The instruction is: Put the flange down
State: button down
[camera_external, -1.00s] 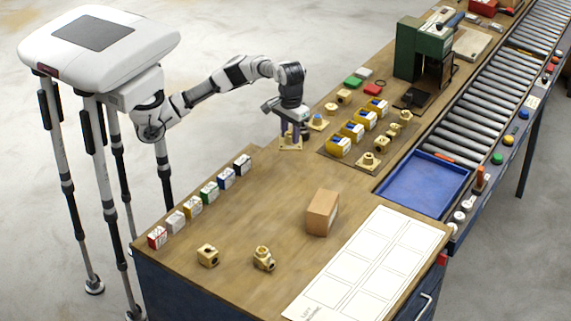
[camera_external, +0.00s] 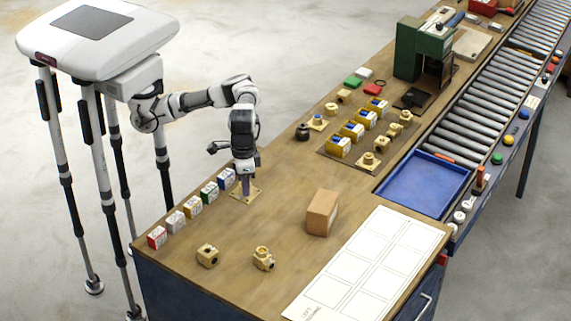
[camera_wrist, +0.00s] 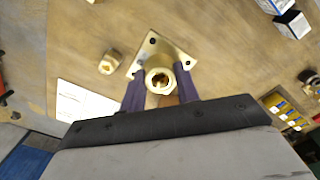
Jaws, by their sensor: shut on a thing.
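The flange (camera_external: 243,195) is a brass piece with a square plate and a raised round hub. In the external view it is at the table's left side, close to the row of small boxes, under my gripper (camera_external: 245,183). In the wrist view the flange (camera_wrist: 178,52) has its plate and hub between the two purple fingers of my gripper (camera_wrist: 160,88). The gripper is shut on it. I cannot tell whether the plate touches the wooden table (camera_external: 285,225) or hangs just above it.
A row of small coloured boxes (camera_external: 192,206) stands just left of the flange. A brown box (camera_external: 322,212) stands to the right. Two brass fittings (camera_external: 208,255) lie nearer the front. A dark round part (camera_external: 302,131) stands behind. The table between flange and brown box is clear.

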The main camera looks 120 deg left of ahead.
notch_tip(320, 180, down, 15)
jog(key=shift+r+p, duration=0.15)
jog(key=shift+p, duration=0.6)
jog(key=c, duration=1.5)
grip_release()
jog(key=shift+f, duration=0.25)
jog(key=o, duration=0.5)
jog(key=shift+c, duration=0.2)
notch_tip(320, 180, up, 12)
jog(key=shift+r+b, duration=0.2)
jog(key=shift+b, duration=0.45)
